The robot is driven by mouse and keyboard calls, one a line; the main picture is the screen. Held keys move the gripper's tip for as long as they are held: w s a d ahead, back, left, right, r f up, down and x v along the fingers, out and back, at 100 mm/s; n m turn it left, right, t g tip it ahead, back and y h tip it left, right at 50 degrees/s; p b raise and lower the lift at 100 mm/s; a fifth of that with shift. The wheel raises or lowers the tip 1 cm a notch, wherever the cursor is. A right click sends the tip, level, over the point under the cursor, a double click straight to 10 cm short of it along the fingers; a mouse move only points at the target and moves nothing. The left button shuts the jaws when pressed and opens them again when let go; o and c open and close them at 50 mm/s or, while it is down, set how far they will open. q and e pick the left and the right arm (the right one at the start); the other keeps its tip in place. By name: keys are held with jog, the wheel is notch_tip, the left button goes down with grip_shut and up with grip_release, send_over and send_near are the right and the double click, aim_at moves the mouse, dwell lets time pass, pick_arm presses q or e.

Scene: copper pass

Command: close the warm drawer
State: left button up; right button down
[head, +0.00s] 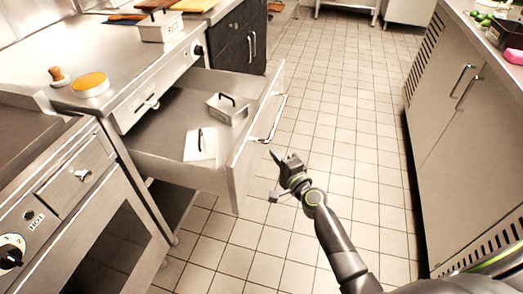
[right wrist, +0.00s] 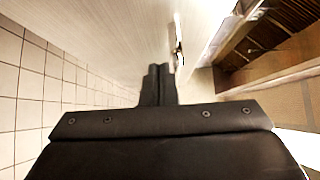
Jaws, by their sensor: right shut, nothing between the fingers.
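The warm drawer (head: 240,160) is pulled far out from the steel counter on the left in the head view. Its bar handle (head: 270,120) is on the outer side of its front panel. Two lidded metal pans with dark handles sit inside, a farther one (head: 226,109) and a nearer one (head: 200,146). My right gripper (head: 275,156) is outside the drawer, close to the front panel and below the handle; whether it touches is unclear. In the right wrist view its fingers (right wrist: 158,83) are shut together and empty beside a pale surface. My left gripper is not in view.
An oven (head: 95,225) with knobs stands at the near left. A round yellow-topped tin (head: 90,84) and a wooden-handled tool (head: 58,75) sit on the counter. A steel cabinet (head: 465,150) lines the right. The tiled floor (head: 345,110) between is clear.

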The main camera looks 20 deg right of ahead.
aim_at(255, 143)
jog(key=w+a, duration=0.3)
jog(key=shift+w+a, duration=0.15)
jog(key=shift+a, duration=0.15)
jog(key=shift+w, duration=0.1)
